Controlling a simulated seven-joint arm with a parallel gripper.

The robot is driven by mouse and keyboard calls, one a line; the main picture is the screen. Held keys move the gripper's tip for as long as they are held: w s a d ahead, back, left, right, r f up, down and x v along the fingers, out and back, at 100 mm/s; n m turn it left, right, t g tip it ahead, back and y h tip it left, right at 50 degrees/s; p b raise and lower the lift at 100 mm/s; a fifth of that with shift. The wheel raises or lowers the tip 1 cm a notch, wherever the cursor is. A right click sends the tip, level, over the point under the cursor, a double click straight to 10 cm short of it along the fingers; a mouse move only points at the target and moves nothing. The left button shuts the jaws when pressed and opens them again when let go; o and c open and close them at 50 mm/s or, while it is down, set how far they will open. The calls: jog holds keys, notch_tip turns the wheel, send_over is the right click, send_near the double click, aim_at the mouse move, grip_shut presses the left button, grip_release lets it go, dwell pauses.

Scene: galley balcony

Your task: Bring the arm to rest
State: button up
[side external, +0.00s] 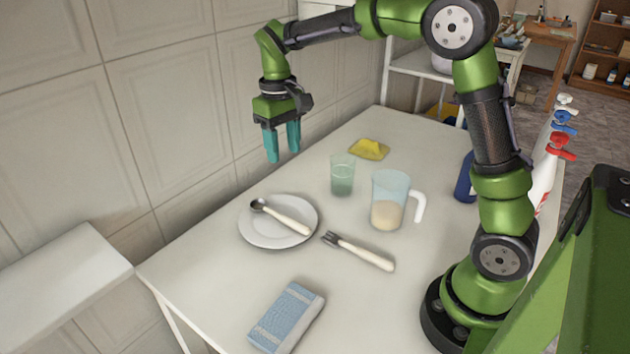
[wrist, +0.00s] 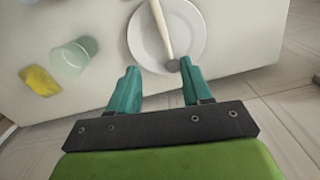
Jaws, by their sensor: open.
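My gripper (side external: 282,143) has teal fingers that are apart, with nothing between them. It hangs pointing down in the air, above the wall-side edge of the white table (side external: 225,295). In the wrist view the fingertips (wrist: 157,82) show just below a white plate (wrist: 195,50). The plate (side external: 255,233) lies on the table with a spoon (side external: 285,218) resting on it; the spoon also shows in the wrist view (wrist: 162,28). My gripper is apart from both.
A fork (side external: 362,252), a pitcher (side external: 388,205) with pale contents, a green glass (side external: 342,177), a yellow cloth (side external: 369,149) and a blue-grey folded cloth or sponge (side external: 287,318) are on the table. Spray bottles (side external: 545,180) stand behind my arm. A tiled wall (side external: 165,110) is close on the left.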

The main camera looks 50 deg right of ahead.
jog(key=s+a+r+m+t+y, duration=0.1)
jog(key=s+a+r+t, duration=0.1)
jog(key=s, duration=0.7)
jog(key=s+a+r+m+t+y, duration=0.1)
jog(key=s+t, duration=0.4)
jog(key=s, duration=0.5)
jog(key=shift+s+a+r+t, duration=0.25)
jog(key=shift+a+r, duration=0.2)
jog(key=shift+r, duration=0.25)
